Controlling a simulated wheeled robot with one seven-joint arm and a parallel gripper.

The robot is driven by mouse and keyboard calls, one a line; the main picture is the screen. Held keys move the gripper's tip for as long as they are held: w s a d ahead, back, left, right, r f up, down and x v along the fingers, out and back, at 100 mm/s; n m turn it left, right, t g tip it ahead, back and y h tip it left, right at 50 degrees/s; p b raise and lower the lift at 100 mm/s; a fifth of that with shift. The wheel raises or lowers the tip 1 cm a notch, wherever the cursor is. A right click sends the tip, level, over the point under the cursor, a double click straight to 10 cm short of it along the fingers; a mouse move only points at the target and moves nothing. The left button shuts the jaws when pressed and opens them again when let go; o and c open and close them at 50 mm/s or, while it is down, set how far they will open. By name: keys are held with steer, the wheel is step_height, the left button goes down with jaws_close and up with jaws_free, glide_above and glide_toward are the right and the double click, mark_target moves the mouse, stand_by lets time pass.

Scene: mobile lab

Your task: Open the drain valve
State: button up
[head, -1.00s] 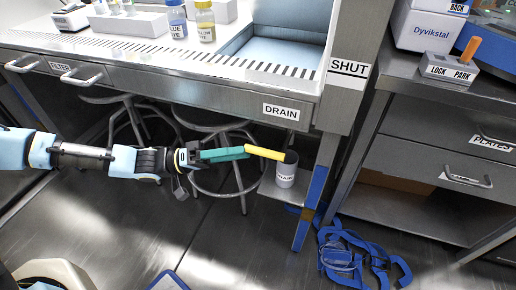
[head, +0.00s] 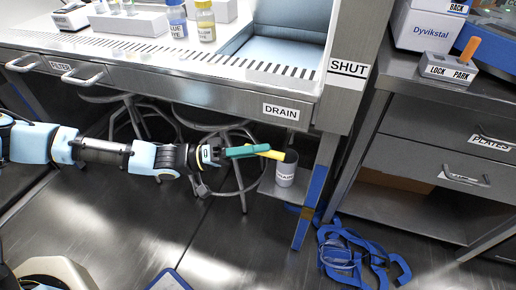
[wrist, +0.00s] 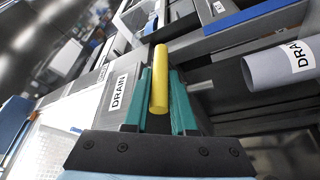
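The yellow drain valve handle (head: 272,154) sticks out to the left beneath the bench, just above a grey cup labelled DRAIN (head: 285,172). My gripper (head: 266,150) has green fingers and reaches the handle from the left. In the wrist view the handle (wrist: 160,80) lies lengthwise between the two fingers (wrist: 160,88), its near end inside the gap. The fingers stand apart, with narrow gaps beside the handle; firm contact cannot be seen. The cup also shows in the wrist view (wrist: 275,70). A DRAIN label (head: 281,111) is on the bench front.
The bench front (head: 200,88) overhangs my arm. A bench leg with blue tape (head: 312,195) stands right of the cup. Stools (head: 205,125) are behind my gripper. Blue straps (head: 350,255) lie on the floor, and a drawer cabinet (head: 430,150) stands at right.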

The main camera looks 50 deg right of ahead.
jaws_close()
stand_by(0.9)
